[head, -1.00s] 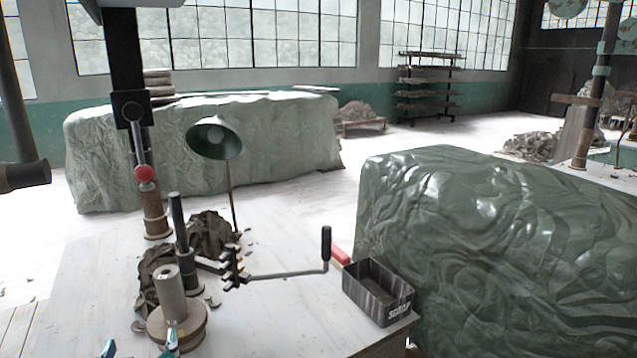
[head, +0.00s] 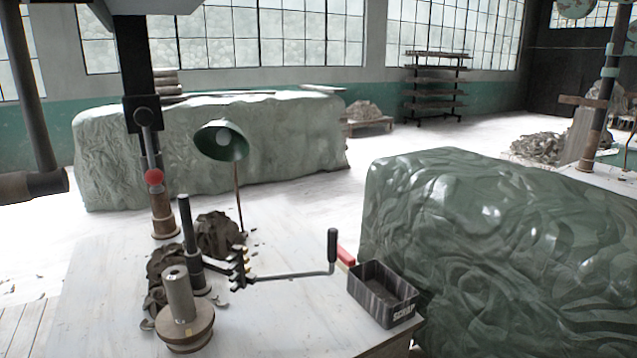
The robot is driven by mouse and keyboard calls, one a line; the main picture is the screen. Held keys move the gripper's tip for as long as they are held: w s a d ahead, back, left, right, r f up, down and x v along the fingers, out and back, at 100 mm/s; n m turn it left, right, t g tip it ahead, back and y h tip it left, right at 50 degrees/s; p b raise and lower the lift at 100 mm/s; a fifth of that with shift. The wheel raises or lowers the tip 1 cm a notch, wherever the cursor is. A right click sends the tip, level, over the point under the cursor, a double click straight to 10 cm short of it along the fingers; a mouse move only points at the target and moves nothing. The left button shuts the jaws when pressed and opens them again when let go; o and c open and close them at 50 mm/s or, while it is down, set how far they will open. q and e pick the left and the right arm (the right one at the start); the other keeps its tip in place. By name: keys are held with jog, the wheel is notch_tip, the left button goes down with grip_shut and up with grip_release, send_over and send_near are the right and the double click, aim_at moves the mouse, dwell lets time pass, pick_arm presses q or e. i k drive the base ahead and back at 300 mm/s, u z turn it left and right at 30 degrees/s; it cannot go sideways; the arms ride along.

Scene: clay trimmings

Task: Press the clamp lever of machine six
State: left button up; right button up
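A machine stands on the pale workbench (head: 110,290) at the left in the head view. A lever with a red ball knob (head: 153,177) hangs steeply on the front of its dark upright column (head: 139,75). A crank arm with a black upright grip (head: 332,245) reaches right from a toothed part (head: 239,268). A red handle (head: 345,256) lies behind the scrap box. I cannot read a machine number, so I cannot tell which of these is machine six's clamp lever. Neither of my grippers shows in the head view.
A scrap box (head: 383,294) sits at the bench's right corner. A round base with a cylinder (head: 178,293), dark clay trimmings (head: 218,234) and a green lamp (head: 221,141) crowd the left. A large green covered mass (head: 490,240) stands right. The bench's front middle is bare.

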aim_at(143, 117)
jog(key=z, duration=0.8)
jog(key=k, duration=1.95)
jog(key=u, duration=0.65)
jog(key=i, duration=1)
jog(key=u, duration=0.05)
